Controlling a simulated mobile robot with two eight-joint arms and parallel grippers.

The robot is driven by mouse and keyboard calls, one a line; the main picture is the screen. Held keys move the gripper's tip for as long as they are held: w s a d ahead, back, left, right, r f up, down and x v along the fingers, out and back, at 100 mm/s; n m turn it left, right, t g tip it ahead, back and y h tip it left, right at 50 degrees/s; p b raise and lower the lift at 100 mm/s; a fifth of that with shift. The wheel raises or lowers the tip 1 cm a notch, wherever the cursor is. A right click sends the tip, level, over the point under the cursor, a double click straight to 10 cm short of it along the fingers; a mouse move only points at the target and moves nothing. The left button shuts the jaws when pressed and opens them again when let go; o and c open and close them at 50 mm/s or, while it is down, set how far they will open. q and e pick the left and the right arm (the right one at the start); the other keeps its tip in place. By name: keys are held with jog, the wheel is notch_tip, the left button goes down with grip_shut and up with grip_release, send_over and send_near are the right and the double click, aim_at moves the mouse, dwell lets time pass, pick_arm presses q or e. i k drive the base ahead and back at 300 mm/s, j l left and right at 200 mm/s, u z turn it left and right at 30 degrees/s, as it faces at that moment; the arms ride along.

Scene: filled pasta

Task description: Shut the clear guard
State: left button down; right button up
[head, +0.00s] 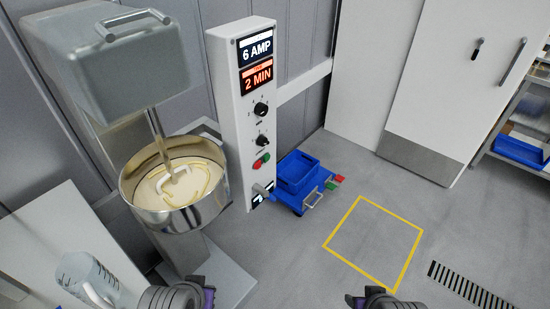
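The mixer (125,70) stands at the left, with a grey head above a steel bowl (180,212). The bowl holds pale dough and a hook. I cannot clearly make out a clear guard; its panel does not show over the bowl. A metal bar handle (133,20) shows at the top of the mixer head; I cannot tell whether it belongs to the guard. My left gripper (205,296) is low in view, in front of the bowl and apart from it. My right gripper (372,299) is at the bottom edge, over open floor. Neither gripper's finger gap shows clearly.
A white control post (232,130) with displays and knobs stands right of the bowl. A blue crate (298,172) sits on a low cart behind it. The yellow floor square (375,243) is empty.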

aim_at(101, 26)
jog(key=u, duration=1.3)
